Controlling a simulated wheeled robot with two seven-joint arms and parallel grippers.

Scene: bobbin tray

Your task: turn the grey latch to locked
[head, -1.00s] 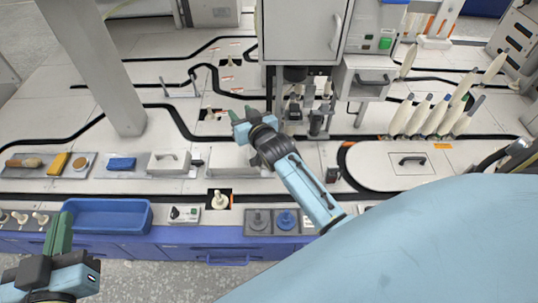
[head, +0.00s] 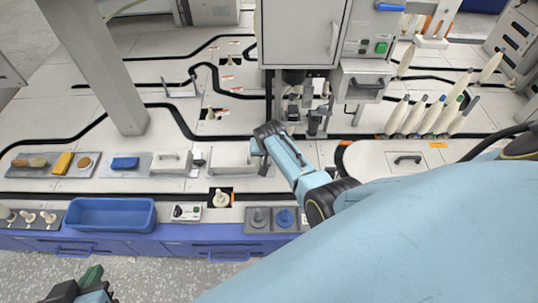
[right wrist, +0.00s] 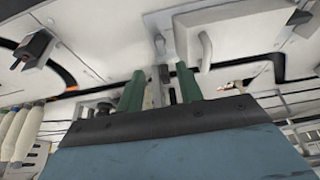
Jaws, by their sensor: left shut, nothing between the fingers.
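A small grey latch (right wrist: 158,45) shows in the right wrist view beside a light box with a handle (right wrist: 203,50). It stands ahead of and between the two green fingers of my right gripper (right wrist: 160,88). The fingers are apart, one on each side of a grey upright part; I cannot tell whether they touch it. In the head view my right forearm reaches over the bench to the right end of this box (head: 232,154), and the latch is mostly hidden. My left gripper (head: 88,276) is at the bottom left edge, shut and empty, partly cut off.
A blue bin (head: 110,229) and a small switch box (head: 186,213) lie along the front edge. A grey cabinet (head: 300,35) stands behind my right arm. Several pale bobbins (head: 415,118) stand at the right. The floor is clear around my left gripper.

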